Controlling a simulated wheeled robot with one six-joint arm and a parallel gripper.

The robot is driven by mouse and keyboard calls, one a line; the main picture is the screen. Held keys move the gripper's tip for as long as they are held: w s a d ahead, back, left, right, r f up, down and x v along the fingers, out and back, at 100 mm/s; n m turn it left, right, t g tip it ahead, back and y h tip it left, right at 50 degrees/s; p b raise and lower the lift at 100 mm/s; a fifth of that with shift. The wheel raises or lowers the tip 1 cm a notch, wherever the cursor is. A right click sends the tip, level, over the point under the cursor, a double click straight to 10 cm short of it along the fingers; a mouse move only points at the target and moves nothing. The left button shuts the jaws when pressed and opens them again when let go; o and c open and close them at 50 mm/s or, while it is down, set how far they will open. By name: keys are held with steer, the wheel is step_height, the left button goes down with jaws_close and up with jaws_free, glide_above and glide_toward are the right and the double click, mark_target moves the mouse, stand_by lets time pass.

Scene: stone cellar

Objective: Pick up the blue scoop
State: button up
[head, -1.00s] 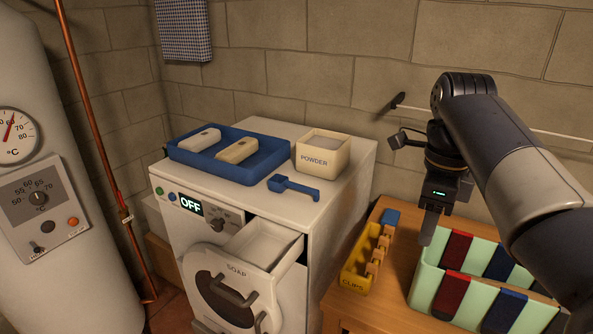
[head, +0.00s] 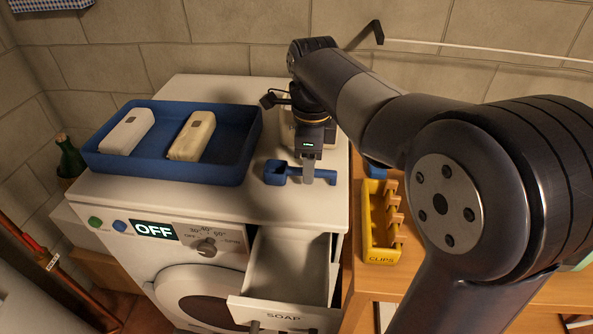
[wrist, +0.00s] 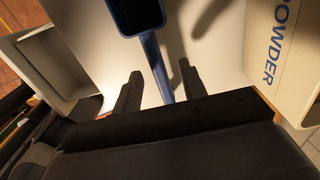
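The blue scoop (head: 278,174) lies on the white top of the washing machine, right of the blue tray, with its handle pointing right. In the wrist view the scoop's cup (wrist: 136,14) is at the top and its handle runs down between my two fingers. My gripper (head: 308,177) is over the handle in the head view. In the wrist view my gripper (wrist: 160,70) is open, one finger on each side of the handle, with gaps visible. I cannot tell whether the fingertips are down at the handle's height.
The POWDER box (wrist: 288,62) stands close beside my gripper, largely hidden behind it in the head view. The blue tray (head: 228,172) holds two pale bars. The SOAP drawer (head: 282,312) stands open at the front. A yellow CLIPS holder (head: 380,256) sits on the wooden table at right.

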steer(key=shift+s+d+f, duration=0.1)
steer(key=shift+f, duration=0.6)
steer(key=shift+c, duration=0.4)
jaws_close()
